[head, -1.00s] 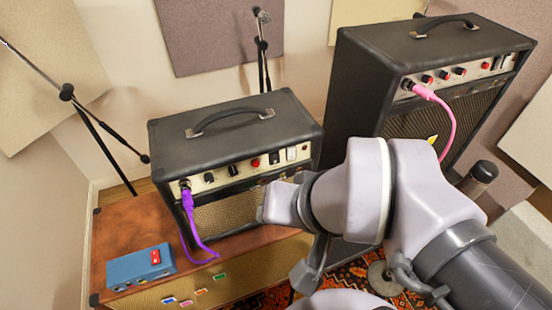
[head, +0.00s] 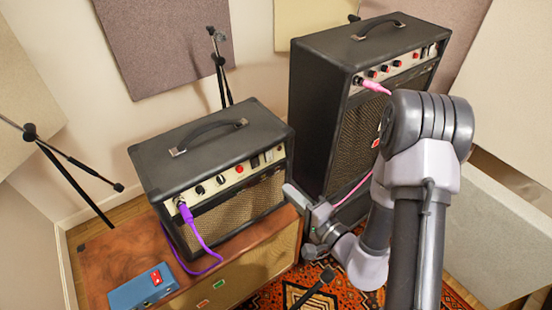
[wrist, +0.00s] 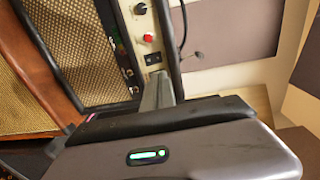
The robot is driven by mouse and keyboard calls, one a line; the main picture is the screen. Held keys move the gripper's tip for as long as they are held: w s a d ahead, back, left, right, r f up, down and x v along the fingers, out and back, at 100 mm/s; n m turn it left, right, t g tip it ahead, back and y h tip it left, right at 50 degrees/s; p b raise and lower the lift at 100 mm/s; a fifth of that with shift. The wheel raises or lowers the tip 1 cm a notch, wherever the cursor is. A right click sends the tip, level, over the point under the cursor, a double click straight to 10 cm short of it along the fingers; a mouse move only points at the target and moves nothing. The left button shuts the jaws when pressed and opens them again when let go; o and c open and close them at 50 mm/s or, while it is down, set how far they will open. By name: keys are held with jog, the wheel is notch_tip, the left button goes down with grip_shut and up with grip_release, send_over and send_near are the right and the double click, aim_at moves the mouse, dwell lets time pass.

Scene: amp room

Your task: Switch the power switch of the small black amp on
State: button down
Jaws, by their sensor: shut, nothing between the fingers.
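The small black amp (head: 210,150) stands on a brown wooden cabinet, its cream control panel facing front right. The panel has dark knobs, a red button or lamp (head: 239,168) and switches (head: 268,156) toward its right end. I cannot tell which way they are set. My gripper (head: 289,189) is beside the amp's right front corner, below panel height. In the wrist view the shut, empty fingers (wrist: 158,92) point at the panel end, close to a black switch (wrist: 153,57) next to the red button (wrist: 148,38). Contact cannot be told. The amp's grille (wrist: 75,45) also shows there.
A taller black amp (head: 340,90) with a pink cable stands to the right. A purple cable (head: 197,230) hangs from the small amp's left end. A blue pedal box (head: 143,287) lies on the brown cabinet (head: 110,260). Microphone stands rise behind and left.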

jog(key=shift+d+f, duration=0.15)
jog(key=shift+w, duration=0.1)
jog(key=b, duration=1)
send_near(256, 159)
jog(key=x, duration=0.7)
